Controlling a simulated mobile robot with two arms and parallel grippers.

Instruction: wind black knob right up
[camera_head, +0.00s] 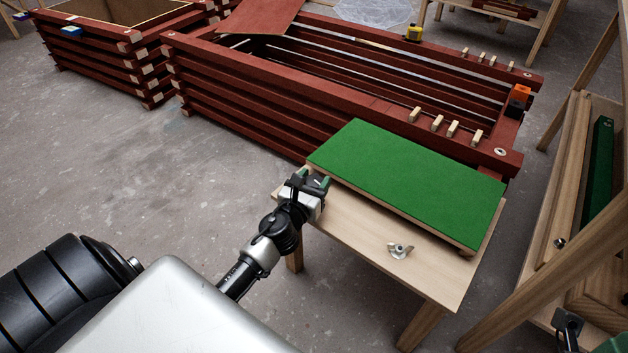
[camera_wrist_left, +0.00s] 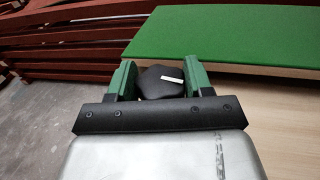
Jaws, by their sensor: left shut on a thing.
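The black knob (camera_wrist_left: 160,84) shows in the left wrist view, with a short white mark on its top that lies nearly level and points to the right. My left gripper (camera_wrist_left: 158,88) is shut on it, one green pad on each side. In the head view my left gripper (camera_head: 316,182) is at the left corner of the small wooden table (camera_head: 352,227), beside the green board (camera_head: 410,178). A dark and green part at the bottom right corner looks like my right gripper (camera_head: 586,335), cut off by the picture edge.
A wing nut (camera_head: 400,250) sits on the table's front part. Behind stands a dark red batten frame (camera_head: 250,75) with pale pegs, a yellow tape measure (camera_head: 413,33) and an orange-black object (camera_head: 518,98). A wooden rack (camera_head: 560,210) stands at right. Floor at left is clear.

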